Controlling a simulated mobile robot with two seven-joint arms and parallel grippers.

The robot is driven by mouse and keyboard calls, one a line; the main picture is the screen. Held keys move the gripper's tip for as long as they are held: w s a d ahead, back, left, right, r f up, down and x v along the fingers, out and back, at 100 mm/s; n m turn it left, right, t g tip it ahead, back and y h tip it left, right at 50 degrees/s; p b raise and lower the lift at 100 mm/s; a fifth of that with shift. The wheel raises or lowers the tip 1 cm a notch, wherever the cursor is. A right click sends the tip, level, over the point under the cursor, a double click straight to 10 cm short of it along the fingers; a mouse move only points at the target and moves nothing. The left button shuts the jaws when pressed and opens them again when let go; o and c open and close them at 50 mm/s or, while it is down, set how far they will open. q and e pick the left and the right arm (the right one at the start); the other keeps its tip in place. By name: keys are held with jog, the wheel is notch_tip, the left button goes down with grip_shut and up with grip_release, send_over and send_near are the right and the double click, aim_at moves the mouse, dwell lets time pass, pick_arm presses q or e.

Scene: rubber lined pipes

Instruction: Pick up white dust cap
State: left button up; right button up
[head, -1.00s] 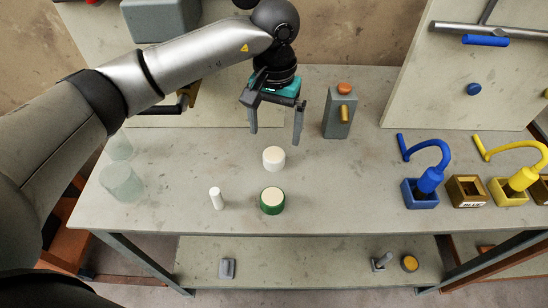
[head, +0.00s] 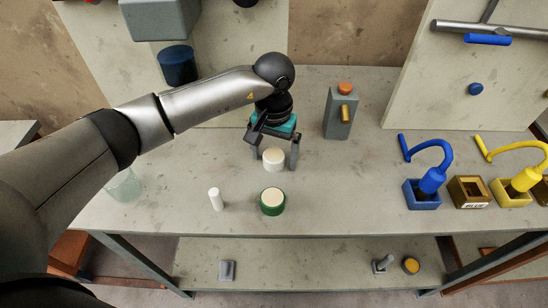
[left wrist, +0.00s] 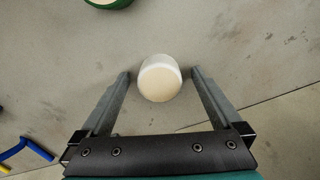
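The white dust cap (head: 273,160) is a short white cylinder with a cream top, standing on the table (head: 340,190). It also shows in the left wrist view (left wrist: 160,78), centred just beyond the fingertips. My left gripper (head: 275,168) is low over the table with its two fingers spread, one on each side of the cap in the head view. In the left wrist view the gripper (left wrist: 160,74) is open, with a clear gap between each finger and the cap. My right gripper is not in view.
A green-sided round piece with a cream top (head: 272,201) stands in front of the cap. A thin white cylinder (head: 215,199) stands to its left. A grey box with an orange knob (head: 340,115) stands behind right. The table between the cap and the blue hooked part (head: 430,180) is clear.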

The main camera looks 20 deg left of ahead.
pick_arm(q)
jog(key=c, duration=1.5)
jog(key=shift+r, duration=0.2)
